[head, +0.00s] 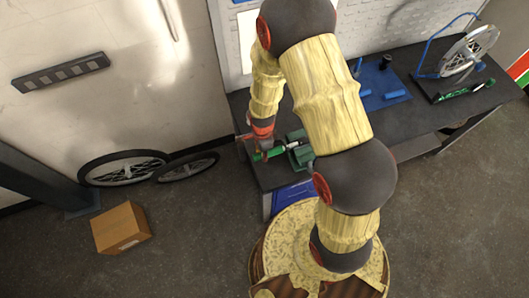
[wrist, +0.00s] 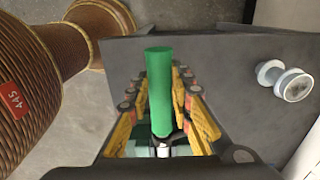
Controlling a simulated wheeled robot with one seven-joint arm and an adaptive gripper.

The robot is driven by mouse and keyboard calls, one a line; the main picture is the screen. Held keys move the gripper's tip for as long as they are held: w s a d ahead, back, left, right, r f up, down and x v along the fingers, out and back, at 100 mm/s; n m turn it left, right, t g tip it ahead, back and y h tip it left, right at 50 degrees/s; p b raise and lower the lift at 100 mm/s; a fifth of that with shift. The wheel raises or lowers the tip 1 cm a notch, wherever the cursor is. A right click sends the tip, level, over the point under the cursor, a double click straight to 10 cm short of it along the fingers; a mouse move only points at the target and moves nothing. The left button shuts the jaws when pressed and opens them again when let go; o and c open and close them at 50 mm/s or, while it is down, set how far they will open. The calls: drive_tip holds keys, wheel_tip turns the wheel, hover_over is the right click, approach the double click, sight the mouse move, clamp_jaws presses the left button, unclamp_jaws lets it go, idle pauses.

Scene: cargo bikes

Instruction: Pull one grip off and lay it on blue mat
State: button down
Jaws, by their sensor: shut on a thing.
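A green grip (head: 275,152) sits on the end of a pale bar (head: 292,146) at the green vise (head: 301,157), at the near left end of the bench. My gripper (head: 258,151) is shut on this grip. In the wrist view the green grip (wrist: 159,85) runs between my yellow-padded fingers (wrist: 160,105), with a dark collar and the pale bar just below it. Whether the grip has shifted on the bar cannot be told. The blue mat (head: 374,79) lies farther back on the bench, right of my arm, partly hidden by it.
Small blue pieces (head: 394,94) and a black cup-like item (head: 386,62) are on the mat. A wheel on a stand (head: 468,52) is at the bench's right. Two wheels (head: 125,168) and a cardboard box (head: 121,227) are on the floor left. A pale knob (wrist: 284,80) shows in the wrist view.

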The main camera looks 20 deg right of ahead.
sight(254, 156)
drive_tip(key=shift+a, duration=1.8)
drive_tip(key=shift+a, duration=0.2)
drive_tip(key=shift+a+b, duration=0.35)
drive_tip(key=shift+a, duration=1.6)
drive_tip(key=shift+a, duration=0.3)
drive_tip(key=shift+a, duration=2.05)
drive_tip(key=shift+r, duration=0.15)
drive_tip(key=r, duration=0.1)
drive_tip(key=a+r+p, duration=0.1)
drive_tip(key=r, duration=0.1)
drive_tip(key=r+p, duration=0.1)
drive_tip(key=shift+a+r, duration=0.25)
drive_tip(key=shift+r, duration=0.1)
